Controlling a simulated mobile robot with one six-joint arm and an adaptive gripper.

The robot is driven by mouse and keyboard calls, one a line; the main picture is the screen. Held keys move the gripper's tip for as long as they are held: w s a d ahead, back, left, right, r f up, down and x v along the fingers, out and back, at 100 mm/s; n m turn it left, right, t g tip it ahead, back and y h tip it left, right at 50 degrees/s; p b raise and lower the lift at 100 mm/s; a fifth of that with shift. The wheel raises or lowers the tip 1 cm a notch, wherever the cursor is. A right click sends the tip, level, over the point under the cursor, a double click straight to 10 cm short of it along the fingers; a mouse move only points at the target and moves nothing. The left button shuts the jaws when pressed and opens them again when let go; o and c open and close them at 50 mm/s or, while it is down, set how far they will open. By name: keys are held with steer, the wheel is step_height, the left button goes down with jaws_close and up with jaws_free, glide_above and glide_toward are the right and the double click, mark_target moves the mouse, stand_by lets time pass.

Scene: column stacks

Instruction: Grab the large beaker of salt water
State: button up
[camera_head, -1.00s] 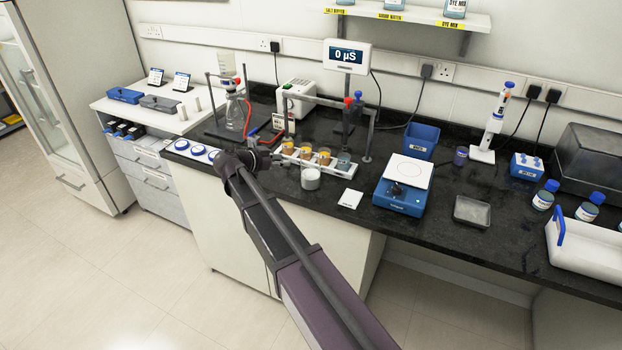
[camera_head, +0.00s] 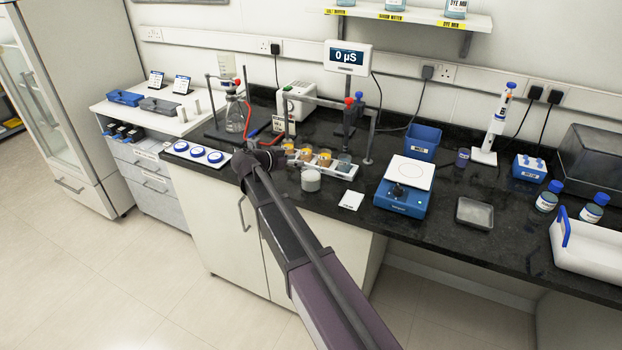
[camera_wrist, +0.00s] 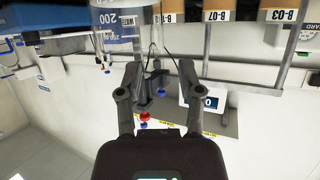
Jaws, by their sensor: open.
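My gripper (camera_wrist: 160,68) is open and empty in the wrist view, which is upside down. A clear vessel marked 200 (camera_wrist: 118,20) shows at that view's top edge, beyond the left fingertip and apart from it. In the head view, a whitish beaker (camera_head: 311,181) stands upright on the bench, right of my arm's end. A clear vessel (camera_head: 344,163) stands at the right end of the white rack. I cannot tell which is the marked vessel or read its contents. My fingers are hidden behind my arm in the head view.
The white rack holds brown cups (camera_head: 307,154) near my arm's end. A metal frame (camera_head: 371,130) stands behind. A shelf (camera_head: 430,16) with bottles is above. Bare bench surrounds the white card (camera_head: 351,201).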

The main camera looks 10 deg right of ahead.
mark_target(308, 160)
steer(key=shift+b+x, duration=0.6)
steer(key=shift+x, duration=1.45)
steer(key=shift+s, duration=0.1)
jaws_close()
